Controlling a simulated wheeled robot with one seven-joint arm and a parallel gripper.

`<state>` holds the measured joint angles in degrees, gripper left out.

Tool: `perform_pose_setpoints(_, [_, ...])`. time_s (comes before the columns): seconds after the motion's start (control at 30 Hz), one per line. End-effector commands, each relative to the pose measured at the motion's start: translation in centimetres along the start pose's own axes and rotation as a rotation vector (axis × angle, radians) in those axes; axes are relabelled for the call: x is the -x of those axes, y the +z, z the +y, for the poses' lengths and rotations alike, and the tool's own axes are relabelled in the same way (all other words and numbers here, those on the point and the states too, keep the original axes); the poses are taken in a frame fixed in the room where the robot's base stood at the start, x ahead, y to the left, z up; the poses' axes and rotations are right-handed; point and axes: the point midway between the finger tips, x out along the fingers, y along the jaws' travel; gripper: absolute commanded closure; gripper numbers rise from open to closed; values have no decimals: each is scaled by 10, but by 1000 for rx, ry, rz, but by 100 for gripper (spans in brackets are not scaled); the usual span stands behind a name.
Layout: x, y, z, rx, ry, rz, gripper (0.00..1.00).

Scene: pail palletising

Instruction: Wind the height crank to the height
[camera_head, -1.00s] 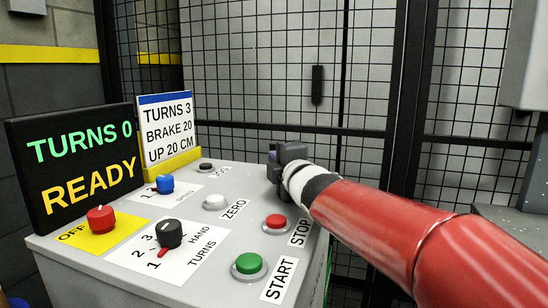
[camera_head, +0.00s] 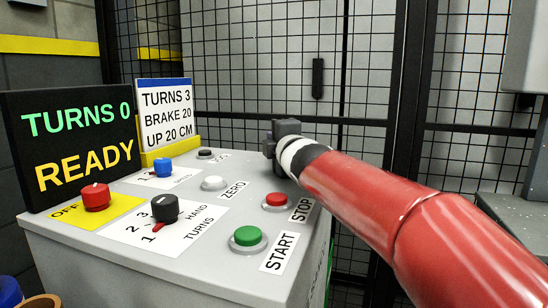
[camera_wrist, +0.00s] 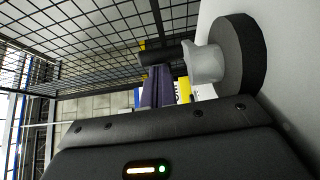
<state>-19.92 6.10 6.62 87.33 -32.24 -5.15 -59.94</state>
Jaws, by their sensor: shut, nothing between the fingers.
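In the wrist view the crank has a black round disc (camera_wrist: 246,54), a pale arm (camera_wrist: 204,64) and a dark handle (camera_wrist: 158,54) sticking out sideways. My gripper (camera_wrist: 157,84) is shut, with its fingers right by the handle; I cannot tell whether they touch it. In the head view my gripper (camera_head: 283,145) is at the far right side of the grey console (camera_head: 110,240) and the crank is hidden. The black display (camera_head: 75,150) reads TURNS 0 and READY. A card (camera_head: 166,115) reads TURNS 3, BRAKE 20, UP 20 CM.
The console top carries a red knob (camera_head: 96,197), a black HAND TURNS selector (camera_head: 165,208), a blue knob (camera_head: 162,168), a white ZERO button (camera_head: 214,183), a red STOP button (camera_head: 277,201) and a green START button (camera_head: 248,236). Black mesh fencing (camera_head: 270,70) stands behind.

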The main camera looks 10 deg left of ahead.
Motion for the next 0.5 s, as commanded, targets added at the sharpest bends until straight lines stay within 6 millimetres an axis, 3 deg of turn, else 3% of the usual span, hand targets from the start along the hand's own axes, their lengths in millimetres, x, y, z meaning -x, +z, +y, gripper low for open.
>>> perform_pose_setpoints(0.1, [-1, 1, -9, -2, 3, -28, 100])
perform_pose_setpoints(0.3, [-1, 4, 0, -2, -3, -55, 100])
perform_pose_setpoints(0.4, [0, 3, -8, -3, -2, -65, 100])
perform_pose_setpoints(0.5, [0, 5, 0, -3, -3, -67, 100])
